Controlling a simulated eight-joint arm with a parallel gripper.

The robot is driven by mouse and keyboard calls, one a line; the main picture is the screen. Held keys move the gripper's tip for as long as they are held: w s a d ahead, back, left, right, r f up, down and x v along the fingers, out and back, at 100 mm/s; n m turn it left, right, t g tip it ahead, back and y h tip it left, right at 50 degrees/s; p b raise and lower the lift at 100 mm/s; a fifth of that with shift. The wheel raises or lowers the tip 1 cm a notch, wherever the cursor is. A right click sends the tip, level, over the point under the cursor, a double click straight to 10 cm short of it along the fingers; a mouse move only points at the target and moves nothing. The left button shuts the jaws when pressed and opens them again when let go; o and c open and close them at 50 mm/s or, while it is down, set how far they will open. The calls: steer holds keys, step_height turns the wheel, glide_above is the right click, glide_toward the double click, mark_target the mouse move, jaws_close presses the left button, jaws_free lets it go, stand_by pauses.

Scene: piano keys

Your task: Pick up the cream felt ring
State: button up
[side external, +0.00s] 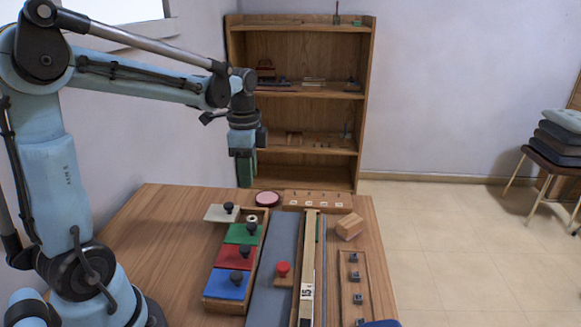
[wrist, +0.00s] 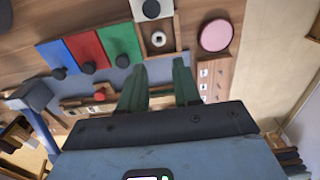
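The small cream felt ring (side external: 252,218) lies in the uncovered end compartment of a wooden box (side external: 224,305). It also shows in the wrist view (wrist: 158,39), dark in its centre, with compartment walls around it. A white lid (side external: 216,214) with a black knob sits beside that compartment. Green (side external: 240,235), red (side external: 229,259) and blue (side external: 222,285) lids cover the other compartments. My gripper (side external: 246,178) hangs above the far part of the table, higher than the box. In the wrist view its green fingers (wrist: 159,80) stand apart with nothing between them.
A pink round pad (side external: 268,199) and a block with several labelled slots (side external: 317,200) lie behind the box. A grey strip, a long wooden piece (side external: 307,265) and a wooden block (side external: 350,227) lie to the right. A shelf (side external: 300,110) stands behind the table.

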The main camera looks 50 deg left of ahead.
steer(key=shift+w+d+f, duration=0.1)
steer(key=shift+d+f, duration=0.05)
steer(key=shift+f, duration=2.8)
steer(key=shift+d+f, duration=0.1)
steer(key=shift+f, duration=2.8)
jaws_close()
